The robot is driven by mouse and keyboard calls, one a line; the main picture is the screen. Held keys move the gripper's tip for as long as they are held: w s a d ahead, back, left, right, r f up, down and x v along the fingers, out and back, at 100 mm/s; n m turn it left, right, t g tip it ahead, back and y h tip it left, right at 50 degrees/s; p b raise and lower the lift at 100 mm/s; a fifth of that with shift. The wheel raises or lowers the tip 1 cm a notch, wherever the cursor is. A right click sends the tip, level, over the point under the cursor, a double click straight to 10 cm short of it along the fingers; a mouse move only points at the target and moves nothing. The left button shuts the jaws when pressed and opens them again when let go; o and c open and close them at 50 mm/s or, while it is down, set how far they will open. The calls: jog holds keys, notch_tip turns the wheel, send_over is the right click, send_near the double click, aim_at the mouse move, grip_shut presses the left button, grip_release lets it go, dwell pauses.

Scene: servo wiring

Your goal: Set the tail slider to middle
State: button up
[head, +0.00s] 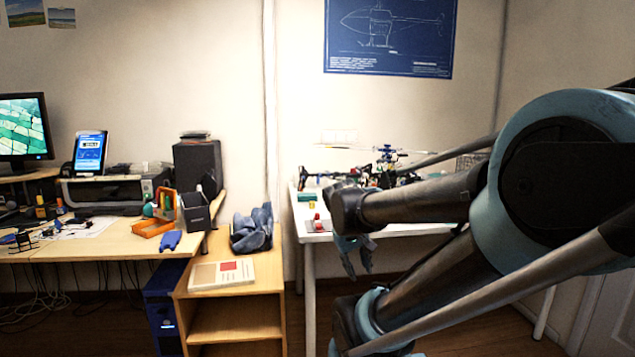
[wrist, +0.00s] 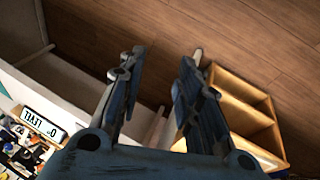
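My gripper (head: 358,270) hangs beside the front edge of the white table (head: 303,240) in the head view, fingers pointing down. In the wrist view my gripper (wrist: 160,62) is open, with nothing between its fingers but the brown floor and part of a pale table leg. I cannot make out the tail slider in either view. A model helicopter (head: 388,154) stands among small parts at the back of the white table. My arm hides much of the table's right side.
A plate with lettering (wrist: 41,124) lies at the wrist view's left.

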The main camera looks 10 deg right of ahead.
jog(key=w+d+r+n+t+h, duration=0.25)
jog(key=w+r, duration=0.25)
jog(key=w, duration=0.5)
jog(key=n+t+h, duration=0.6)
jog(key=t, duration=0.2)
send_near(320, 177)
jog(key=x, duration=0.8)
jog(key=shift+w+d+f, duration=0.1)
jog(key=shift+w+d, duration=0.05)
jog(key=shift+w, duration=0.2)
jog(key=shift+c, duration=0.6)
grip_shut()
